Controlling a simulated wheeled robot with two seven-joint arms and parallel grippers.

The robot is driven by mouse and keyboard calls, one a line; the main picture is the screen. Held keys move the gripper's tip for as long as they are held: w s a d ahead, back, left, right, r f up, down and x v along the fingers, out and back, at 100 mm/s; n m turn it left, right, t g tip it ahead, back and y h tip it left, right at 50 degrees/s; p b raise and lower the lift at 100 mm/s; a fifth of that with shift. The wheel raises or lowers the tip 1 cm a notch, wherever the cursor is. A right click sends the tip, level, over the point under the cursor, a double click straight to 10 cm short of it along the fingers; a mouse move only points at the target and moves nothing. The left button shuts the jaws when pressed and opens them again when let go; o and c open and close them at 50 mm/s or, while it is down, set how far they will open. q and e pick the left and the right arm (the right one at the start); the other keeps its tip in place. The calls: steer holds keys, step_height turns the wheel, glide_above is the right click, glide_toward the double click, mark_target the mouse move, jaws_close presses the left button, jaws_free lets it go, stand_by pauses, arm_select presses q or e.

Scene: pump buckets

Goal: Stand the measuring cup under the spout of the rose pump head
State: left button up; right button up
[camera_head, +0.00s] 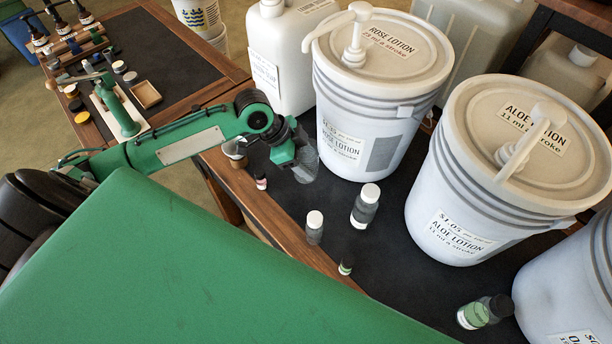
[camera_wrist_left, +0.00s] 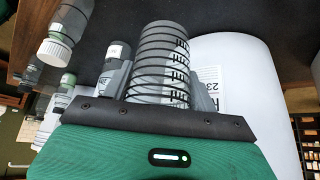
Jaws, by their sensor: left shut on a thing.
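My left gripper (camera_head: 296,150) is shut on the clear measuring cup (camera_head: 307,168). In the left wrist view the cup (camera_wrist_left: 160,60), with black graduation lines, sits between the two fingers. The rose lotion bucket (camera_head: 343,150) stands just right of the cup, and its white side (camera_wrist_left: 238,65) shows in the wrist view. The white rose pump head (camera_head: 355,35) is on its lid, with the spout reaching left past the rim to above the cup's area. The gripper hides part of the cup. I cannot tell whether its base touches the dark mat. My right gripper is not in view.
Small bottles (camera_head: 315,227) (camera_head: 366,204) stand in front of the cup, and a small brown-and-white pot (camera_head: 235,153) is left. A white jug (camera_head: 284,60) stands behind. The aloe lotion bucket (camera_head: 455,215) is to the right. The table's wooden edge (camera_head: 275,228) runs along the near side.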

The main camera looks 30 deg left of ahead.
arm_select(q)
step_height(320, 180, down, 3)
steer(key=shift+r, duration=0.1)
steer(key=shift+f, duration=2.5)
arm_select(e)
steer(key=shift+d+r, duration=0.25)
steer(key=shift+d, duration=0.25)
arm_select(q)
steer(key=o, duration=0.9)
steer(key=shift+f, duration=0.1)
steer(key=shift+o, duration=0.2)
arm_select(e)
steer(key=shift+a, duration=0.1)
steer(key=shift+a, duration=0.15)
